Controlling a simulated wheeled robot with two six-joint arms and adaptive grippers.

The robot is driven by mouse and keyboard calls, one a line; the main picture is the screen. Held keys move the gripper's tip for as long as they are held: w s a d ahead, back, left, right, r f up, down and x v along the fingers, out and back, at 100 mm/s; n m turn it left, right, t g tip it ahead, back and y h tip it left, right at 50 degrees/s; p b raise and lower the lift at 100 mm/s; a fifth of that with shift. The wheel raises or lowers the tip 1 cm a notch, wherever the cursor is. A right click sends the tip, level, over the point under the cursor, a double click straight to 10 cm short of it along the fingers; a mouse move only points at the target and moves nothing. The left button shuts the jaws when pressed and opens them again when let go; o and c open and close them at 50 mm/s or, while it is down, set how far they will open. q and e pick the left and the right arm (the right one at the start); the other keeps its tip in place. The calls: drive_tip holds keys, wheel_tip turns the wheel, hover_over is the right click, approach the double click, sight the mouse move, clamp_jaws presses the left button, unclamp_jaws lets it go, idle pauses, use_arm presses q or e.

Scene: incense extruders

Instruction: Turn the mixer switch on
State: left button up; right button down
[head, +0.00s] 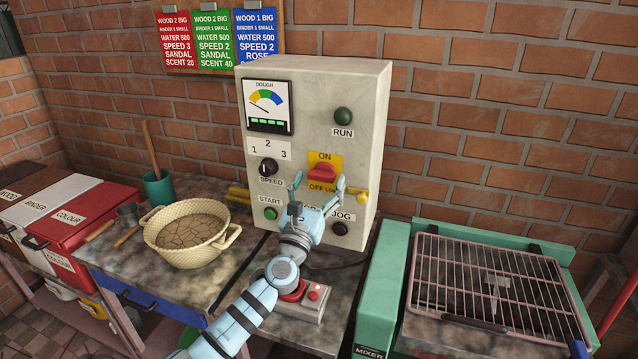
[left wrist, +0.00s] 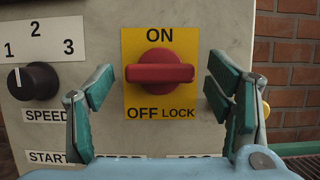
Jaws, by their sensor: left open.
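The mixer switch (head: 322,173) is a red handle on a yellow plate, on the front of the grey control box (head: 375,110). The plate reads ON above and OFF LOCK below. In the left wrist view the switch (left wrist: 160,72) lies crosswise, its bar level. My left gripper (head: 319,184) is open in front of the box. In the left wrist view its two green-padded fingers stand left and right of the handle, with gaps on both sides; whether they reach its depth I cannot tell. My right gripper is not in view.
A speed knob (head: 268,167) and a green start button (head: 271,213) sit left of the switch. The RUN lamp (head: 344,116) is dark green. A grilled mixer (head: 490,280) stands right, a woven basket (head: 193,232) left.

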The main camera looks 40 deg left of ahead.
use_arm(q)
drive_tip(key=shift+c, duration=0.4)
drive_tip(key=c, duration=1.1)
